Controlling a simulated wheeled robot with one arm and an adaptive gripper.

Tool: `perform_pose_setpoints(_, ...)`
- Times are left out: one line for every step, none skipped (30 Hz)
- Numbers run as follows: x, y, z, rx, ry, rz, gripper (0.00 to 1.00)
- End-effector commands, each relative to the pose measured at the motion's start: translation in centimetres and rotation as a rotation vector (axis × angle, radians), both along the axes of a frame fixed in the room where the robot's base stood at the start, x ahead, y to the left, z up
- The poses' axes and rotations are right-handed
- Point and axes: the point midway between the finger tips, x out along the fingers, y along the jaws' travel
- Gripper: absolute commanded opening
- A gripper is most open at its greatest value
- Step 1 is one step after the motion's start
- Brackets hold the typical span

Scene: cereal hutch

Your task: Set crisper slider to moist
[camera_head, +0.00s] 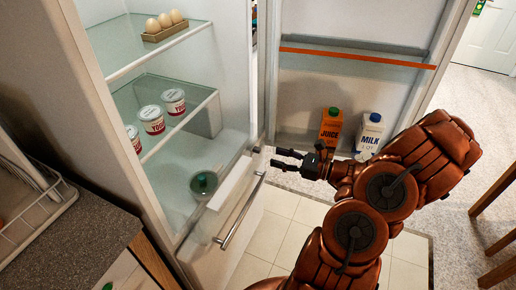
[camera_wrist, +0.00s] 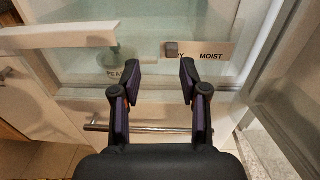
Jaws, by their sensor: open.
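The crisper slider is a small grey knob (camera_wrist: 171,48) on a white label strip (camera_wrist: 228,49) in the wrist view. It sits at the strip's left end and partly covers the first word, leaving a "Y" beside it. "MOIST" is readable to the right. In the head view the crisper drawer (camera_head: 233,186) is at the fridge's bottom, with a metal bar handle (camera_head: 242,212). My gripper (camera_wrist: 160,77) is open and empty. Its fingers point at the drawer front, below the knob in the wrist view. In the head view my gripper (camera_head: 276,158) is just right of the drawer's upper right corner.
Yogurt cups (camera_head: 152,119) and eggs (camera_head: 164,21) are on the shelves. The open fridge door holds a juice carton (camera_head: 331,127) and a milk carton (camera_head: 370,131) behind my gripper. A counter (camera_head: 75,240) is at left.

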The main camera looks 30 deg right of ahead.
Motion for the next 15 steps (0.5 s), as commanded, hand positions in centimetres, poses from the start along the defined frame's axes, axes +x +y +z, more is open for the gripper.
perform_pose_setpoints(-0.2, -0.7, -0.4, 0.015, 0.003, -0.024, 0.44)
perform_pose_setpoints(-0.2, -1.0, -0.5, 0.02, 0.004, -0.033, 0.44)
perform_pose_setpoints(-0.2, -1.2, -0.6, 0.025, 0.005, -0.042, 0.44)
perform_pose_setpoints(-0.2, -1.3, -0.7, 0.027, 0.005, -0.046, 0.44)
perform_pose_setpoints(-0.1, -1.3, -0.7, 0.029, 0.006, -0.048, 0.44)
perform_pose_setpoints(0.1, -1.3, -0.7, 0.031, 0.006, -0.049, 0.44)
perform_pose_setpoints(0.3, -1.2, -0.7, 0.031, 0.006, -0.05, 0.44)
perform_pose_setpoints(0.5, -1.0, -0.7, 0.031, 0.006, -0.049, 0.44)
perform_pose_setpoints(0.9, -0.8, -0.7, 0.03, 0.006, -0.048, 0.44)
perform_pose_setpoints(1.2, -0.6, -0.7, 0.03, 0.007, -0.048, 0.44)
perform_pose_setpoints(1.5, -0.4, -0.7, 0.03, 0.007, -0.048, 0.44)
perform_pose_setpoints(2.0, -0.1, -0.7, 0.029, 0.007, -0.047, 0.44)
perform_pose_setpoints(2.3, 0.1, -0.7, 0.029, 0.007, -0.047, 0.44)
perform_pose_setpoints(2.7, 0.3, -0.7, 0.029, 0.007, -0.047, 0.44)
perform_pose_setpoints(3.2, 0.6, -0.7, 0.029, 0.007, -0.047, 0.44)
